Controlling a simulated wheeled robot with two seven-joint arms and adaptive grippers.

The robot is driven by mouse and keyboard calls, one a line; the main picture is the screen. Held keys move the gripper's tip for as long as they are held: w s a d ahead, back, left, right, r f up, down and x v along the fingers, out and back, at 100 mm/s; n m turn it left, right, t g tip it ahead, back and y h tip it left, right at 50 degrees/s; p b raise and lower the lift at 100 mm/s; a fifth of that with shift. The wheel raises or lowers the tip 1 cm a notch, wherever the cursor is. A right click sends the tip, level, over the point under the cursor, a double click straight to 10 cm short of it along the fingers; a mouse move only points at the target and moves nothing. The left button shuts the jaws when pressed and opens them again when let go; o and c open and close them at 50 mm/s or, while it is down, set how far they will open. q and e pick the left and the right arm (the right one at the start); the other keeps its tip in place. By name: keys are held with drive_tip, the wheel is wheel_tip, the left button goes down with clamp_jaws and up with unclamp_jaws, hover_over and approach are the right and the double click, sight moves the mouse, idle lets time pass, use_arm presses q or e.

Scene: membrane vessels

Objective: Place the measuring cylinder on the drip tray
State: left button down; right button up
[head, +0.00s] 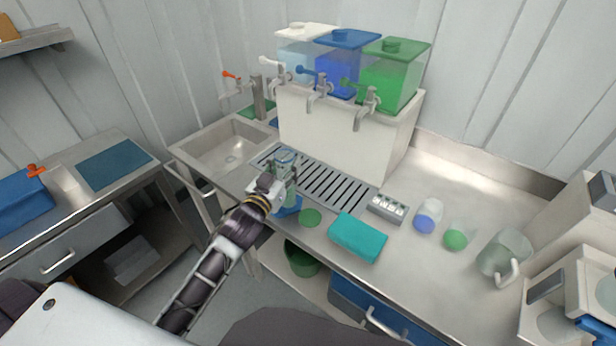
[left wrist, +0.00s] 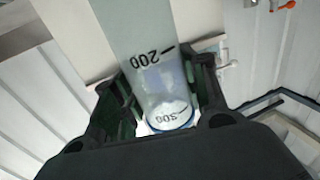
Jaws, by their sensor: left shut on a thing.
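The measuring cylinder (left wrist: 160,75) is a clear vessel with black marks that read 200 and 300. My left gripper (left wrist: 160,95) is shut on it, with a dark finger on each side. In the head view the cylinder (head: 286,160) is small and partly hidden by my left gripper (head: 272,187). My right gripper is not in view.
Three tanks, clear, blue (head: 345,66) and green (head: 393,78), stand above the tray with taps (head: 366,108). A sink (head: 222,147) is at the left.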

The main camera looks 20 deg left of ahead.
use_arm(q)
drive_tip(key=shift+f, duration=0.1)
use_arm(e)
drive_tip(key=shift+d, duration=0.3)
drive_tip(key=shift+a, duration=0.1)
use_arm(q)
drive_tip(key=shift+w, duration=0.8)
drive_tip(key=w+d+p, duration=0.1)
drive_tip(key=w+p, duration=0.1)
drive_tip(key=w, duration=1.3)
drive_tip(key=shift+w+d+p, duration=0.25)
drive_tip(key=shift+w+p, duration=0.05)
drive_tip(key=shift+p, duration=0.05)
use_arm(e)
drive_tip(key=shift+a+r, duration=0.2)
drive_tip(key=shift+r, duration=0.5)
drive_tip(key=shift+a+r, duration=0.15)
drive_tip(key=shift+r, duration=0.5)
